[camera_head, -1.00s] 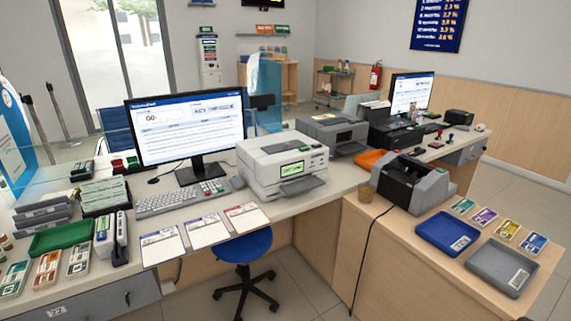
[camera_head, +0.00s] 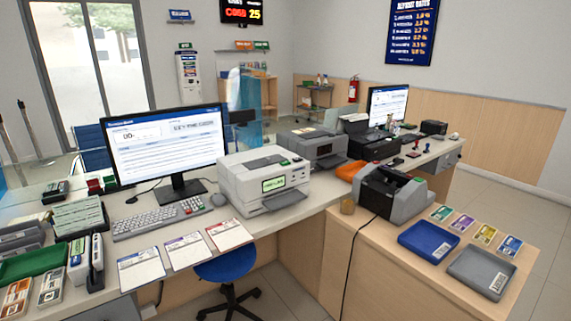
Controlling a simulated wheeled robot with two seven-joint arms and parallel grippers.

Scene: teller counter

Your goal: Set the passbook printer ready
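The white passbook printer (camera_head: 262,182) stands on the counter to the right of the monitor. Its small green display (camera_head: 273,184) is lit, but the text is too small to read surely. A grey tray juts from its front, and no passbook shows on it. A second, grey printer-like machine (camera_head: 318,148) stands behind it to the right. Three printed sheets (camera_head: 186,251) lie along the counter's front edge, left of the white printer. Neither of my grippers is in view.
A note counter (camera_head: 390,192), a blue tray (camera_head: 429,240) and a grey tray (camera_head: 481,271) sit on the right desk. A blue stool (camera_head: 226,267) stands under the counter front.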

